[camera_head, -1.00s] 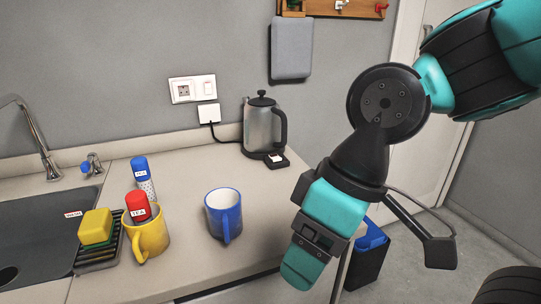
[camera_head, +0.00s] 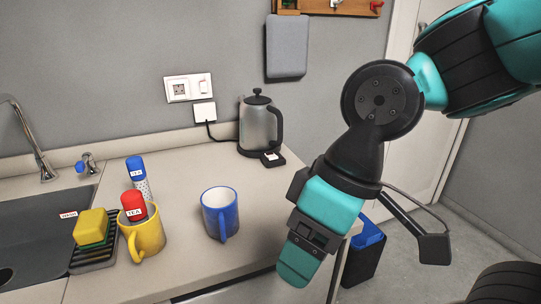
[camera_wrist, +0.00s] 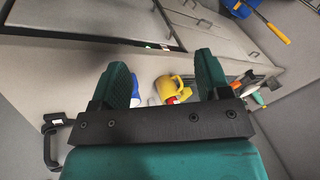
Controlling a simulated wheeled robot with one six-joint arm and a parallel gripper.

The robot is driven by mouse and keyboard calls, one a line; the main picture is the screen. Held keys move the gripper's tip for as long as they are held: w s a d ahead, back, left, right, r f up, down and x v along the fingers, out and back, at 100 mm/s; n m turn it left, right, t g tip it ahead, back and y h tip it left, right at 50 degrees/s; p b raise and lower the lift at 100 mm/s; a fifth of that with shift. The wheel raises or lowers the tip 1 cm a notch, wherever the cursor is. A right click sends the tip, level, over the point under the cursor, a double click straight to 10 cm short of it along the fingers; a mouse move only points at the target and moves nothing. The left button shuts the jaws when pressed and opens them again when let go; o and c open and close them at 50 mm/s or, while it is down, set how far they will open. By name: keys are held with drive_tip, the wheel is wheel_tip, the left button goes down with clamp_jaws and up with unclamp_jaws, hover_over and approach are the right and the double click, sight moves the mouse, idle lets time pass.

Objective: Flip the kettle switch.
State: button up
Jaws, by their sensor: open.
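The kettle (camera_head: 258,124) is silver with a black lid and handle. It stands upright at the back right of the counter, against the wall. Its dark base (camera_head: 272,158) juts out at the front right with a small white and red switch (camera_head: 271,156). My gripper (camera_head: 295,270) hangs in front of the counter's right end, well below and to the right of the kettle, touching nothing. In the wrist view my gripper (camera_wrist: 165,78) shows two green fingers spread apart with nothing held.
A blue mug (camera_head: 221,214) stands mid-counter. A yellow mug (camera_head: 142,235) holds a red tea canister, with a blue-capped one (camera_head: 138,175) behind. A sink (camera_head: 35,225) and dish rack (camera_head: 95,253) lie left. A blue-topped bin (camera_head: 366,245) stands right. Counter before the kettle is clear.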

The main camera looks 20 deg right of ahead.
drive_tip(key=shift+w, duration=0.2)
drive_tip(key=c, duration=0.3)
drive_tip(key=shift+m+t, duration=0.7)
drive_tip(key=shift+t, duration=0.2)
drive_tip(key=w, duration=0.3)
drive_tip(key=w+b, duration=0.1)
drive_tip(key=w, duration=0.2)
drive_tip(key=w+d+b, duration=0.1)
drive_tip(key=w, duration=0.3)
drive_tip(key=shift+d+f, duration=0.1)
drive_tip(key=shift+f, duration=0.05)
clamp_jaws()
drive_tip(key=w+d+m+t+h+b, duration=0.1)
drive_tip(key=w+d, duration=0.3)
drive_tip(key=w, duration=0.6)
drive_tip(key=w+d+f+m+t+h+b, duration=0.1)
drive_tip(key=w+d, duration=0.4)
drive_tip(key=w, duration=0.5)
drive_tip(key=w+d+m+t+h+b, duration=0.2)
drive_tip(key=w+d+m+t+b, duration=0.1)
drive_tip(key=w, duration=0.8)
drive_tip(key=shift+d+f+m+t+b, duration=0.35)
drive_tip(key=shift+d+b, duration=0.3)
drive_tip(key=shift+d, duration=0.4)
